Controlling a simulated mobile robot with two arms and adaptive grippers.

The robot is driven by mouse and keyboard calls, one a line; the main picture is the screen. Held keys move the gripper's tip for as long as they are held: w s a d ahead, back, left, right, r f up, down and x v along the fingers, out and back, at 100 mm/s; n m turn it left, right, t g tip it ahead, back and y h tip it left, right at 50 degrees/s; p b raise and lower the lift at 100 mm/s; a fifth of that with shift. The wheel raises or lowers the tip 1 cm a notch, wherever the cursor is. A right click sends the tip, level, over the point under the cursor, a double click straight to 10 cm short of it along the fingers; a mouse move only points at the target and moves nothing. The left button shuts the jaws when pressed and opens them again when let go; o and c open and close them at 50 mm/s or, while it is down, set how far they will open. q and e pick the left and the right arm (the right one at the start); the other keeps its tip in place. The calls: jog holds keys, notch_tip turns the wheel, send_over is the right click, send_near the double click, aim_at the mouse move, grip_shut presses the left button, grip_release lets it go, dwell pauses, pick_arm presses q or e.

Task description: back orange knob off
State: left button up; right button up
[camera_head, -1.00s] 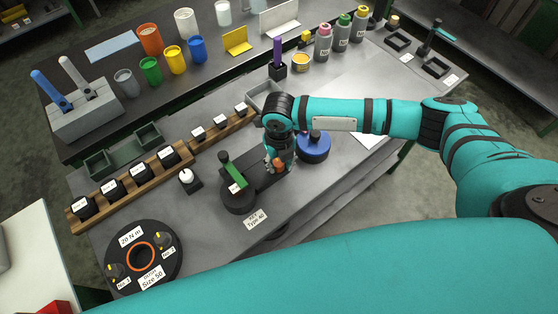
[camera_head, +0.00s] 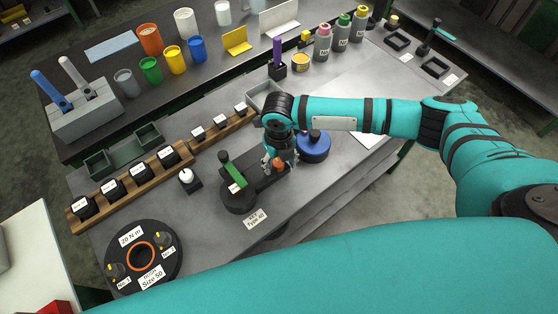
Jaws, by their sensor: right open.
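The orange knob (camera_head: 277,164) shows as a small orange spot at the right end of a dark block assembly with a green bar (camera_head: 233,172) and a round dark base (camera_head: 240,197). My right gripper (camera_head: 270,162) points down at the knob and is open, with its fingers close beside it. Whether the fingers touch the knob is too small to tell. The gripper and wrist hide part of the knob and the block's back end. My left gripper is not in view.
A blue round disc (camera_head: 314,147) stands just right of the gripper. A white-topped knob on a black block (camera_head: 188,178) is to the left. Wooden racks with black blocks (camera_head: 125,188) line the table's back left. A black round fixture (camera_head: 137,285) is at front left.

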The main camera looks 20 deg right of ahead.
aim_at(279, 163)
notch_tip(279, 163, up, 12)
dwell(0.5)
dwell(0.4)
